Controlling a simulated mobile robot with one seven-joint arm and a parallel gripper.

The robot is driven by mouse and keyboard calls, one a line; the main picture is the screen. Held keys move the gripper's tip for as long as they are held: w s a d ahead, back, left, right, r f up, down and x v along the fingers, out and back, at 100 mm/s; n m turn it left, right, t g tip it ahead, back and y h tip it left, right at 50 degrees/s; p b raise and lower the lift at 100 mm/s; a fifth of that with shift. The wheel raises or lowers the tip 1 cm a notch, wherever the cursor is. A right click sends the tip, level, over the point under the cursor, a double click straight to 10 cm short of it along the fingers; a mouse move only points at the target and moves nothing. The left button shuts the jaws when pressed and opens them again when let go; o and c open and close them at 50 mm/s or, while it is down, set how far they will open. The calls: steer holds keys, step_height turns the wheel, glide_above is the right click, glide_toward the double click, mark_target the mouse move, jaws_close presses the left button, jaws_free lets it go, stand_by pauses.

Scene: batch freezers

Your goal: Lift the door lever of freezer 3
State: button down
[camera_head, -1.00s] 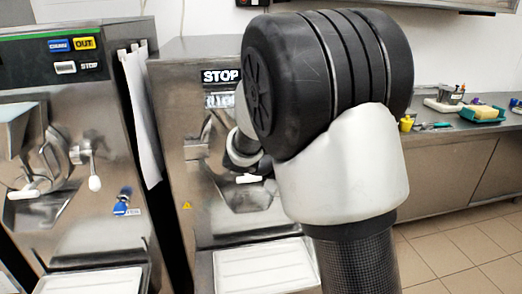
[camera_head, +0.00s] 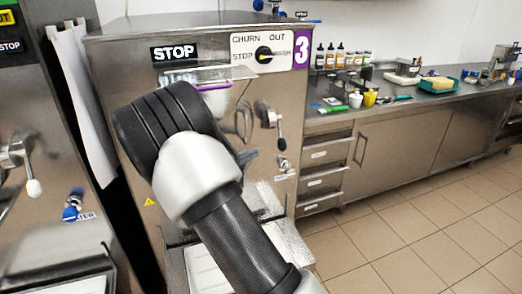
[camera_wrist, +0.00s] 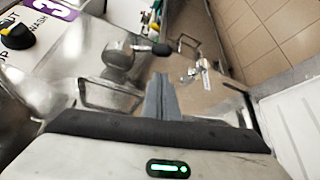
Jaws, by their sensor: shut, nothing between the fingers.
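Freezer 3 (camera_head: 140,75) is a steel machine with a purple "3" label (camera_head: 301,52) at the top right of its front. Its door lever (camera_head: 268,115) is a metal hub with a dark grip hanging down, right of the wire guard on the door. In the wrist view the lever (camera_wrist: 119,57) points right and ends in a black knob (camera_wrist: 161,49). My gripper (camera_wrist: 158,80) is shut and empty, its grey fingers pointing towards the knob with a visible gap. In the head view my gripper (camera_head: 250,156) is partly hidden by my arm, below and left of the lever.
A small tap (camera_head: 282,161) sits below the lever; it also shows in the wrist view (camera_wrist: 203,72). A white tray (camera_head: 204,270) lies at the freezer's foot. Another freezer (camera_head: 30,130) stands left. A counter (camera_head: 440,97) with bottles and tools runs right; the tiled floor is clear.

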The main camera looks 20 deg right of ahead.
steer(key=x, duration=0.9)
steer(key=shift+d, duration=0.15)
